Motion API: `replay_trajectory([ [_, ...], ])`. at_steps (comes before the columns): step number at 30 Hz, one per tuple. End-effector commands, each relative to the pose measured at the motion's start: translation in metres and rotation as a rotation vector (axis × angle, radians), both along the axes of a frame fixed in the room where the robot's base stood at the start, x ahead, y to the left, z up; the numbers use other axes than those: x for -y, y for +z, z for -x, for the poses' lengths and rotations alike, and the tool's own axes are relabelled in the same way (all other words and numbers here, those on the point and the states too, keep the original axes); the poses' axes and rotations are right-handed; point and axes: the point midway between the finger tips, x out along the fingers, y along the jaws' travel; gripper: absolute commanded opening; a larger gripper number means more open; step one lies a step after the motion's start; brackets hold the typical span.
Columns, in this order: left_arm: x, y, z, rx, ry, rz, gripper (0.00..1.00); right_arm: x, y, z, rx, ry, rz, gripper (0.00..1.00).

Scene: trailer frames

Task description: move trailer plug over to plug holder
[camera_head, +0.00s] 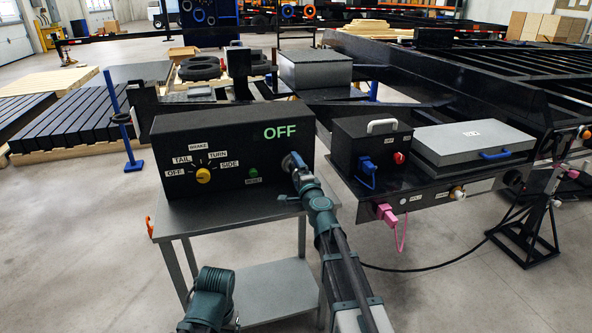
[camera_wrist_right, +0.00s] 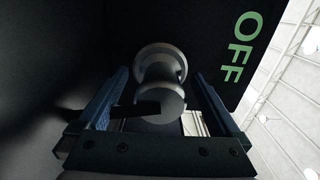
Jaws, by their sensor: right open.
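A grey, rounded plug-like fitting (camera_wrist_right: 160,72) stands out from the dark face of the control box (camera_head: 225,150) marked OFF. I take it to be the trailer plug, but its cable is not clear. My right gripper (camera_head: 294,163) is at the right end of that face. In the right wrist view its two blue fingers are open, one on each side of the fitting, with gaps visible. In the head view the gripper hides most of the fitting. My left arm shows at the bottom, but its gripper does not. I cannot tell which thing is the plug holder.
The control box stands on a grey metal table (camera_head: 190,218). To its right, the black trailer carries a small box with a white handle (camera_head: 381,126), a pink connector (camera_head: 386,213) and a grey case (camera_head: 472,140). A black jack stand (camera_head: 528,240) is at the right.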

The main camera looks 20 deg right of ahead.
Motion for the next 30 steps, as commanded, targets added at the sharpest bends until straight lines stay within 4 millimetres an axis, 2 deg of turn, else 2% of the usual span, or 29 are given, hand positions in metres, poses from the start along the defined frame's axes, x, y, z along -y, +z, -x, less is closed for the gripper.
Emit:
replay_trajectory([
  [25,0.0,0.0003,0.0,0.0,0.0,0.0,0.8,0.0002,0.0002,0.0002,0.0,0.0,0.0,1.0],
  [30,0.0,0.0003,0.0,0.0,0.0,0.0,0.8,0.0001,0.0002,0.0003,0.0,0.0,0.0,0.69],
])
